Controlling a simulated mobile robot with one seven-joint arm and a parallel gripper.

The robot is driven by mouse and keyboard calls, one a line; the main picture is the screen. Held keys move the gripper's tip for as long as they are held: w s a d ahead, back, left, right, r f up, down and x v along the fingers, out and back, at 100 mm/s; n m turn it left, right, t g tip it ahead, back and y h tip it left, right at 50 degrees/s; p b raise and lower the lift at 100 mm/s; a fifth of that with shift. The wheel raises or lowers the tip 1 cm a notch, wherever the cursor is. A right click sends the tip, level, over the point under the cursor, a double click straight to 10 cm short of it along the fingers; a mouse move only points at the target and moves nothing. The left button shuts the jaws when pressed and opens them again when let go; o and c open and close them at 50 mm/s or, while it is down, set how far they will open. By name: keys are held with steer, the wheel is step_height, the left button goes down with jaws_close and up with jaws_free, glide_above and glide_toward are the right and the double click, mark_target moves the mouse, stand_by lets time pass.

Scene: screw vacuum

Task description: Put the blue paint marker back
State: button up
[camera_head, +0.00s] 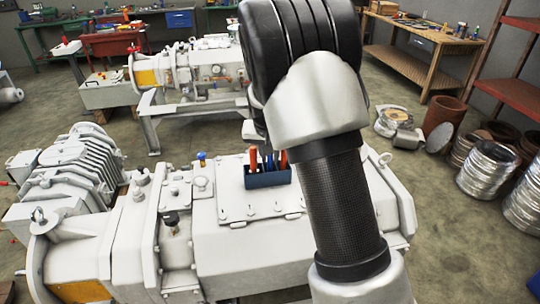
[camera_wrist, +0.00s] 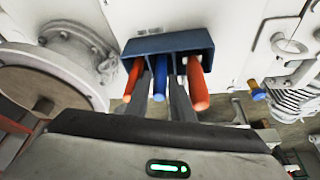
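The blue paint marker (camera_wrist: 160,82) stands in the middle of a dark blue open holder (camera_wrist: 136,47), between two orange-red markers (camera_wrist: 200,85) (camera_wrist: 131,80). My gripper (camera_wrist: 161,76) has its two grey fingers on either side of the blue marker, close against it, with the orange markers outside the fingers. It looks shut on the blue marker, whose far end is hidden inside the holder. In the head view the holder (camera_head: 268,180) sits on top of the white pump, and my arm hides most of the gripper.
The large white vacuum pump (camera_head: 225,240) fills the foreground, with bolts, lifting eyes and a small blue-topped fitting (camera_head: 202,158) left of the holder. A second pump (camera_head: 215,65) stands behind. Workbenches and metal ducting lie farther off.

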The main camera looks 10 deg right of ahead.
steer(key=shift+a+r, duration=0.1)
steer(key=shift+r, duration=0.5)
steer(key=v, duration=1.1)
steer(key=s+d+r+n+y, duration=0.1)
steer(key=s+r, duration=0.3)
steer(key=s, duration=0.5)
steer(key=s+d+r+n+y, duration=0.1)
steer(key=s+r, duration=0.4)
steer(key=s, duration=0.3)
steer(key=s+f+n+t, duration=0.1)
steer(key=s, duration=1.2)
steer(key=shift+s+a+f+n+h+p, duration=0.15)
steer(key=shift+s+a+n+h+p, duration=0.15)
steer(key=shift+s, duration=0.1)
